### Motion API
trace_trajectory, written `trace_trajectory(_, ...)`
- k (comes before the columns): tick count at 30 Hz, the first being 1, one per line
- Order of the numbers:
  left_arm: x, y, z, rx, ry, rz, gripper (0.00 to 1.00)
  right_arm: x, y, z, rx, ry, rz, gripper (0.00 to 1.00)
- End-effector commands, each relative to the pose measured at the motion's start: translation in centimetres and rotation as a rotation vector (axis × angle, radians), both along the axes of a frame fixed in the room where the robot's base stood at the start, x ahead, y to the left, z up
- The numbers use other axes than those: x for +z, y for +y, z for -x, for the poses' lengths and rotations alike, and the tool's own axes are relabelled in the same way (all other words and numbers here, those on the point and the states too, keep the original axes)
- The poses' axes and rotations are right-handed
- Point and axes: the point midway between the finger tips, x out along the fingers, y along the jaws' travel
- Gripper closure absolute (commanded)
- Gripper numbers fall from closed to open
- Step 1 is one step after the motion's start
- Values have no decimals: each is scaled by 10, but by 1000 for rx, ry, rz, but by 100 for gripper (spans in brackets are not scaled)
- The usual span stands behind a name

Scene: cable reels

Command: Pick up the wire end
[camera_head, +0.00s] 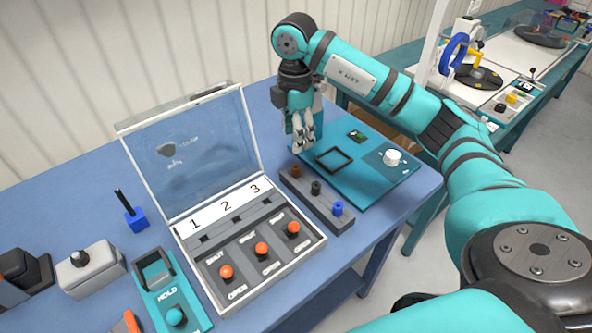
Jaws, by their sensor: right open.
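A narrow grey holder (325,213) on the blue table carries three small upright pieces: a brown one (296,170), a black one (316,188) and a blue one (338,208). I cannot tell whether any of them is a wire end, and no loose wire shows clearly. My right gripper (303,147) points down with its fingers a little apart and nothing visible between them. In the picture it is just above the brown piece, near the left edge of the teal board (375,188). I cannot tell its exact height. My left gripper is out of view.
An open clear-lidded case (274,268) with numbered slots and several orange knobs stands left of the holder. The teal board carries a black square frame (333,160) and a white knob (392,157). A HOLD box (172,292) and a blue pen stand (136,218) are farther left.

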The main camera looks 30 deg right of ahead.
Motion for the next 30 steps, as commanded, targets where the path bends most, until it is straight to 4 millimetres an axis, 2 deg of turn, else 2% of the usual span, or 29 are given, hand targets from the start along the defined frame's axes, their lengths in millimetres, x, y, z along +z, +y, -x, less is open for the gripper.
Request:
trace_trajectory(3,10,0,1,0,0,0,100,-24,-1,1,-2,5,1,50)
trace_trajectory(9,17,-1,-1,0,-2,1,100,-54,-1,0,0,2,1,50)
trace_trajectory(16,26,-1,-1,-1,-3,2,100,-70,-2,0,-2,4,1,50)
trace_trajectory(20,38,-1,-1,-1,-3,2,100,-90,-4,0,0,6,1,50)
trace_trajectory(24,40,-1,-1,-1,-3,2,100,-108,-4,-1,-1,1,1,50)
trace_trajectory(30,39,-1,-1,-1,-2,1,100,-113,-4,-2,0,-1,1,50)
